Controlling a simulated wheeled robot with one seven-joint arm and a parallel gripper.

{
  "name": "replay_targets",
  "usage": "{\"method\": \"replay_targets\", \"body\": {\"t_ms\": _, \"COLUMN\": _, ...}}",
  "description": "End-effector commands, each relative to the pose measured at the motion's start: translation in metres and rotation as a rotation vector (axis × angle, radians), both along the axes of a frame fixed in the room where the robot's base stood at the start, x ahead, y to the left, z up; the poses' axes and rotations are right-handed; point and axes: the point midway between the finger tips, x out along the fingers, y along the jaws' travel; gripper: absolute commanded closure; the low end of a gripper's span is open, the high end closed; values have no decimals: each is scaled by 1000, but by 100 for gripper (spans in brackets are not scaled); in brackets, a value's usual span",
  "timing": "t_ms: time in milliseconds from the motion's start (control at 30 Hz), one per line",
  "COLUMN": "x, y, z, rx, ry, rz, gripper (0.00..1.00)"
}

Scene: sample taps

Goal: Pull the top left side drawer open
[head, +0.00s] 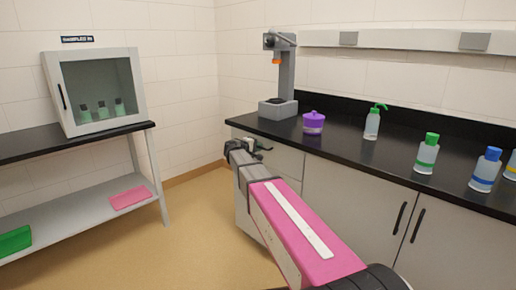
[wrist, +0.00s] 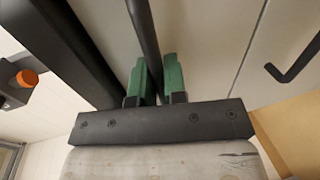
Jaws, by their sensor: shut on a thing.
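The top left side drawer (head: 288,160) is a pale front under the left end of the black counter in the head view, partly hidden by my arm. My gripper (head: 250,149) is at that front, just below the counter edge. In the wrist view, my gripper (wrist: 155,75) has its green fingers on both sides of a dark bar handle (wrist: 143,25) and is shut on it. The handle lies in front of the pale drawer front (wrist: 205,40). I cannot tell whether the drawer stands out from the cabinet.
A second dark handle (wrist: 295,62) is on the neighbouring front in the wrist view. The black counter (head: 345,150) bears a purple pot (head: 314,123), a grey stand (head: 279,107) and several bottles. Floor (head: 190,225) is free left of the cabinet.

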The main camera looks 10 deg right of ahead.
Motion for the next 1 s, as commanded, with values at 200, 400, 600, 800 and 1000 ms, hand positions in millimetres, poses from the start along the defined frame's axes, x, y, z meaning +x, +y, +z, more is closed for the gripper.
{"method": "replay_targets", "body": {"t_ms": 200, "x": -11, "y": 13, "z": 0, "rx": 1, "ry": 0, "rz": 1, "gripper": 100}}
{"method": "replay_targets", "body": {"t_ms": 400, "x": -34, "y": 45, "z": 0, "rx": 1, "ry": 0, "rz": 2, "gripper": 100}}
{"method": "replay_targets", "body": {"t_ms": 600, "x": -67, "y": 89, "z": 0, "rx": 1, "ry": 0, "rz": 3, "gripper": 100}}
{"method": "replay_targets", "body": {"t_ms": 800, "x": -99, "y": 134, "z": 0, "rx": 1, "ry": 0, "rz": 3, "gripper": 100}}
{"method": "replay_targets", "body": {"t_ms": 1000, "x": -132, "y": 180, "z": 0, "rx": 1, "ry": 0, "rz": 2, "gripper": 100}}
